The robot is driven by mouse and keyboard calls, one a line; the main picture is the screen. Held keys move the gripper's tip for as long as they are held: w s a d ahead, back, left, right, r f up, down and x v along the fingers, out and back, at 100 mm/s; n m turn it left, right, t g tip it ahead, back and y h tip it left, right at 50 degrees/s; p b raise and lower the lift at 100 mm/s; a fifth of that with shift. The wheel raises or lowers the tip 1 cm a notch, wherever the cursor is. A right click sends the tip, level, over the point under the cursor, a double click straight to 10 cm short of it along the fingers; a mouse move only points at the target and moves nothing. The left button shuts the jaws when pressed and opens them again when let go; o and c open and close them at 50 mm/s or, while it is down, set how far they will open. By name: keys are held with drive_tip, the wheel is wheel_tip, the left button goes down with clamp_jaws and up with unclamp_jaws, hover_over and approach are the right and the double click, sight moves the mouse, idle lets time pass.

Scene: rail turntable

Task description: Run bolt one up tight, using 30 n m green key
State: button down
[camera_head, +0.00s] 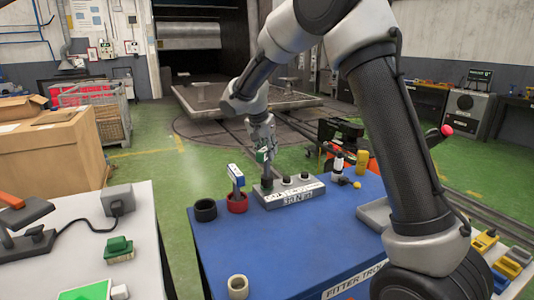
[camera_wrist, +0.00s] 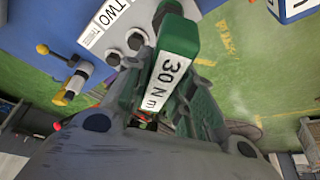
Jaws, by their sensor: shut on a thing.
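My gripper (camera_head: 262,142) points down over the left end of a grey bolt block (camera_head: 290,197) on the blue trolley. It is shut on the green key (camera_head: 262,156). In the wrist view the green key (camera_wrist: 178,42) shows a white "30 N m" label. The key's lower end stands at the block's left position; its exact seating on a bolt is hidden. Two dark bolt heads (camera_head: 287,179) show to its right. In the wrist view bolt heads (camera_wrist: 135,40) lie beside a white label (camera_wrist: 104,24) reading "TWO". Bolt one's own label is not readable.
A blue-headed key (camera_head: 236,172) stands in a red cup (camera_head: 237,204) left of the block. A black cup (camera_head: 205,211) and a pale cup (camera_head: 238,287) stand nearby. A small yellow-knobbed device (camera_head: 339,165) is at the right. The trolley's front middle is clear.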

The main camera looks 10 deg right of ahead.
drive_tip(key=shift+r, duration=2.05)
